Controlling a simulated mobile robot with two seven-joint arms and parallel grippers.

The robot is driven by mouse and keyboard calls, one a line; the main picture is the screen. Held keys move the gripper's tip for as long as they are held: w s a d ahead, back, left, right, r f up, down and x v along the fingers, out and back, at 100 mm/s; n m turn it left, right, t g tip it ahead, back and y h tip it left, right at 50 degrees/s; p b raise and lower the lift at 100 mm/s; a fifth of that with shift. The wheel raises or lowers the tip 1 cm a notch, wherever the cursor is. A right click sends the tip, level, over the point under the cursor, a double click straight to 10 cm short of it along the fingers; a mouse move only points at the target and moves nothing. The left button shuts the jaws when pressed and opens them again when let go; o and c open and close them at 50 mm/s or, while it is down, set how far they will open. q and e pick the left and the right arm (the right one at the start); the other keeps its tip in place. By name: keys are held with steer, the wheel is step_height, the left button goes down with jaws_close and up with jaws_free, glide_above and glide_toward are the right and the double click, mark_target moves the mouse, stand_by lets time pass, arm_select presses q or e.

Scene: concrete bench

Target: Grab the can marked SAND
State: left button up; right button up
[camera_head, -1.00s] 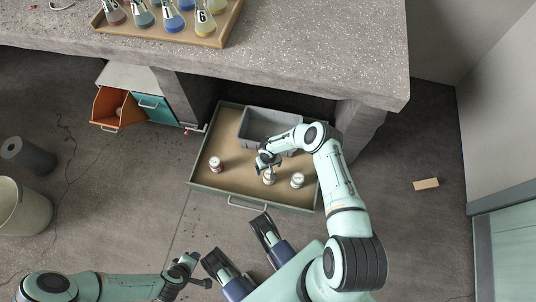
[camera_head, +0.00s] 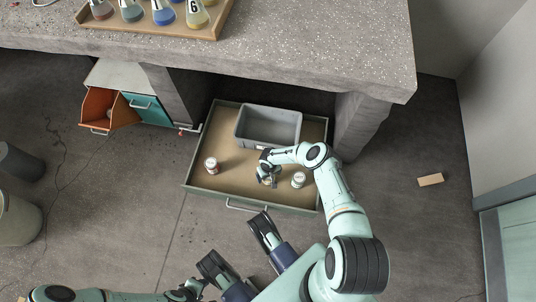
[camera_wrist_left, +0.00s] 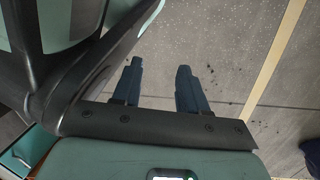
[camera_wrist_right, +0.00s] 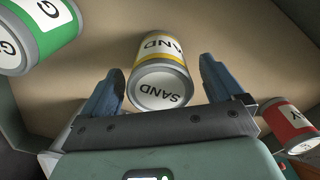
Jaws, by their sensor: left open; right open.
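The can marked SAND (camera_wrist_right: 158,72) has a yellow band and a white label, and its lid also reads SAND. In the right wrist view it stands between the spread fingers of my right gripper (camera_wrist_right: 162,85), with space on both sides. In the head view my right gripper (camera_head: 267,178) is over the can inside the open drawer (camera_head: 228,183) and mostly hides it. My left gripper (camera_wrist_left: 160,85) is open and empty above the floor.
A green-banded can (camera_wrist_right: 40,30) and a red-banded can (camera_wrist_right: 290,122) flank the SAND can. A grey bin (camera_head: 268,127) sits at the back of the drawer. The concrete bench (camera_head: 300,45) overhangs behind. An orange drawer (camera_head: 107,108) is open at left.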

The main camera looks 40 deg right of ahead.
steer(key=shift+c, duration=0.2)
steer(key=c, duration=1.4)
